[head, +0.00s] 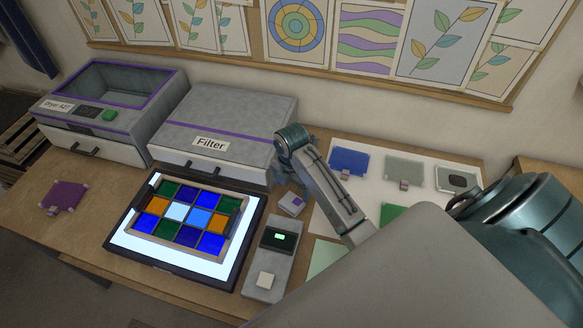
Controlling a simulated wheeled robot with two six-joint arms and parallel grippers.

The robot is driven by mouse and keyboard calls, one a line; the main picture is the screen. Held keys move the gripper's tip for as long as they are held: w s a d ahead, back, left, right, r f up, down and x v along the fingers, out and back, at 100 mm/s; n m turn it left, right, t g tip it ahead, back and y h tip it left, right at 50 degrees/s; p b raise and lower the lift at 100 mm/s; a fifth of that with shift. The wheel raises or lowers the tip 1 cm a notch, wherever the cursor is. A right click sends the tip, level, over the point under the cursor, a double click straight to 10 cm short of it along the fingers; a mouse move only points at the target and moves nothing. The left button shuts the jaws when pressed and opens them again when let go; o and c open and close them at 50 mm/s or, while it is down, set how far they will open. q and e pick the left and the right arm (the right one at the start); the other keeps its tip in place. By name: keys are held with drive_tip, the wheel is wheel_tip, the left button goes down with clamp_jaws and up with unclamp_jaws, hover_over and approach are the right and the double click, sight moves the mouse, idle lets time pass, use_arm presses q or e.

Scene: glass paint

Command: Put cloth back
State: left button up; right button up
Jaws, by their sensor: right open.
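No piece is plainly recognisable as the cloth. A pale green flat square (325,256), partly hidden by my right arm, lies on the table and may be it. A small grey and purple block (292,203) lies beside the light panel. My right gripper (285,178) is open, just above the table between the Filter box and the white mat, close behind the small block. Its fingers are small and partly hidden by the wrist. I see nothing held in it. My left gripper is out of view.
A lit panel (128,239) bears a framed grid of coloured glass. The Filter box (222,116) and the dryer (110,138) stand behind. A purple sheet (67,195) lies left. Blue (349,160) and grey-green (404,171) sheets lie right. A grey device (268,257) stands in front.

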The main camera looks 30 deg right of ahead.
wheel_tip(320, 180, up, 4)
drive_tip(key=shift+r+p, duration=0.25)
drive_tip(key=shift+p, duration=0.35)
drive_tip(key=shift+f, duration=0.1)
